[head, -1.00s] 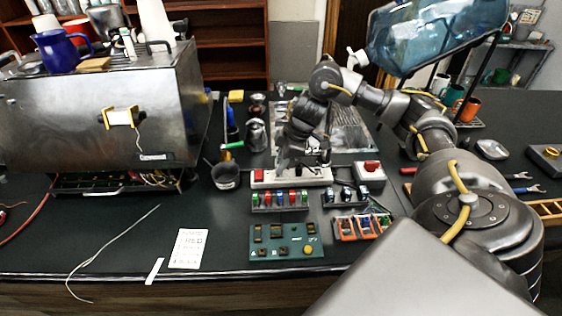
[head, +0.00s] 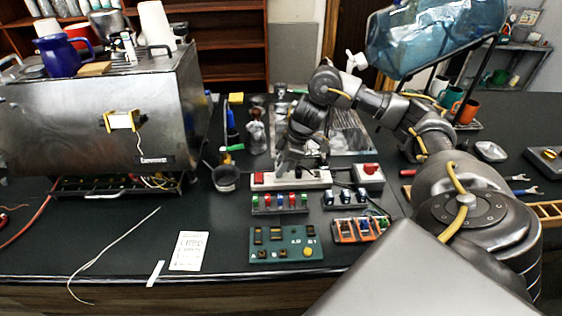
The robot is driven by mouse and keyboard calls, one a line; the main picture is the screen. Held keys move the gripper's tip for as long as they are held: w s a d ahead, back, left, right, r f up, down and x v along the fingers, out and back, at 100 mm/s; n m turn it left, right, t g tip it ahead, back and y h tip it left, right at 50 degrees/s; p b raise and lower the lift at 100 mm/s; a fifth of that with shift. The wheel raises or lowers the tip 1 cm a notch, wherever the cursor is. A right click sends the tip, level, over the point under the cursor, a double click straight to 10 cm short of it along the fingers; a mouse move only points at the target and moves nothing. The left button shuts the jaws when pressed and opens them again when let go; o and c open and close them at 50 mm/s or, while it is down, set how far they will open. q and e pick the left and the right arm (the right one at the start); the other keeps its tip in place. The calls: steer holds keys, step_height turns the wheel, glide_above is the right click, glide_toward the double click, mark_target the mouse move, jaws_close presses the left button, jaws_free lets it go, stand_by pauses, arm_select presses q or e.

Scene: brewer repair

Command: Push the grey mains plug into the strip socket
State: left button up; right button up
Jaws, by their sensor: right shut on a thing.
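The white power strip (head: 264,181) with a red switch at its left end lies on the dark worktop, in the middle of the head view. My right gripper (head: 291,170) points down at the strip, with its fingertips close above or at the sockets. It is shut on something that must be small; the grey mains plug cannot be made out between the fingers. I cannot tell whether the plug touches the socket. My left gripper does not show.
Racks of coloured parts (head: 280,203) and a green board (head: 286,243) stand in front of the strip. A box with a red button (head: 369,175) is to its right. The steel brewer (head: 95,125) is at left, with a dark cup (head: 225,178) beside it.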

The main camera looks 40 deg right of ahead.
steer(key=shift+p, duration=0.35)
steer(key=shift+f+p, duration=0.35)
steer(key=shift+f, duration=0.3)
stand_by(1.2)
steer(key=shift+p, duration=0.4)
stand_by(0.4)
steer(key=o, duration=1)
steer(key=shift+o, duration=0.2)
steer(key=v, duration=1)
steer(key=shift+r+p, duration=0.35)
steer(key=shift+p, duration=0.05)
steer(key=shift+s+d, duration=0.1)
